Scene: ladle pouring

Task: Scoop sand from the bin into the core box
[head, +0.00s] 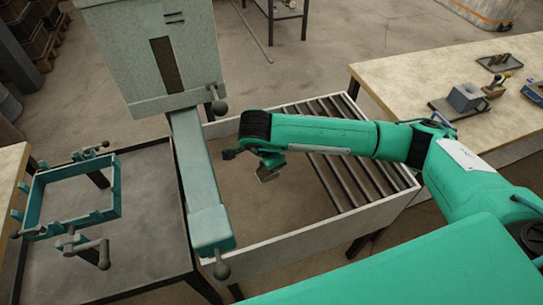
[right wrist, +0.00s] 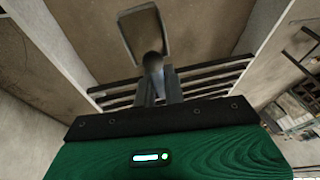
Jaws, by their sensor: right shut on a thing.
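The bin (head: 300,237) is a wide, pale-walled box with brown sand-like material across its open left part. My right gripper (right wrist: 157,88) is shut on the handle of a small grey metal scoop (right wrist: 143,32). In the head view the scoop (head: 268,173) hangs over the bin, inside its walls. I cannot tell whether it holds sand or touches it. A small grey block-like box (head: 467,97), possibly the core box, stands on a dark plate on the right table, well apart from the scoop. My left gripper is not in view.
Dark slats (head: 345,185) cover the bin's right part. A grey machine with a long arm (head: 200,185) stands along the bin's left side. A teal frame (head: 118,190) sits on the left table. The right table (head: 425,80) also carries small tools and has bare space in front.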

